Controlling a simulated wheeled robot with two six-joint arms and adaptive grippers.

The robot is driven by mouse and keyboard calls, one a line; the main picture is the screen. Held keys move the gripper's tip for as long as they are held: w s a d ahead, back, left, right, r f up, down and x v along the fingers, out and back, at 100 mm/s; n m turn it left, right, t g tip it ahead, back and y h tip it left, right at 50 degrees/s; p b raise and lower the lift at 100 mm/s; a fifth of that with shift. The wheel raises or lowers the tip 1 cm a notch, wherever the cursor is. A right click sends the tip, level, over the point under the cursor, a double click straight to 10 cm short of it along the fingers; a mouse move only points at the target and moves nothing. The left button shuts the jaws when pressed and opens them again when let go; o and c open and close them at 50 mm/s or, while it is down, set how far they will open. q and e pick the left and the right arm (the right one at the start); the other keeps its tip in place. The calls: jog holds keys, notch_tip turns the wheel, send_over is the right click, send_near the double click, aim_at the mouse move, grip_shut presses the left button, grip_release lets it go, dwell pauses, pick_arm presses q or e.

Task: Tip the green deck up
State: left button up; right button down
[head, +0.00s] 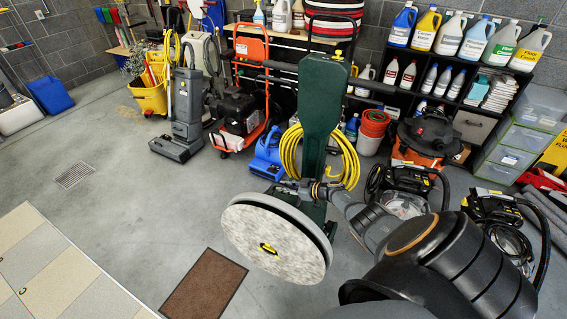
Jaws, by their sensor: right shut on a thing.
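A floor buffer stands tipped up in the middle of the head view, with its round pale pad (262,243) facing me and a small yellow centre piece on it. The green deck (318,212) is mostly hidden behind the pad; its green upright body (322,95) rises behind, with a yellow cord coiled around it. My right gripper (312,189) is shut at the deck's upper edge, beside the pad's rim; its fingertips are small and partly hidden. My left gripper is not in view.
A brown mat (204,284) lies on the floor left of the pad, and a beige tiled panel (55,270) lies further left. Vacuums (405,190) stand close on the right. Machines and a bottle shelf (460,75) line the back. The left floor is clear.

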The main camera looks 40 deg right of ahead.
dwell(0.3)
jog(key=c, duration=1.2)
grip_release()
jog(key=shift+f, duration=0.15)
jog(key=shift+o, duration=0.2)
jog(key=shift+s+d, duration=0.1)
jog(key=shift+s+d, duration=0.2)
jog(key=shift+s, duration=0.1)
jog(key=v, duration=1.1)
jog(key=shift+r, duration=0.25)
jog(key=shift+a, duration=0.1)
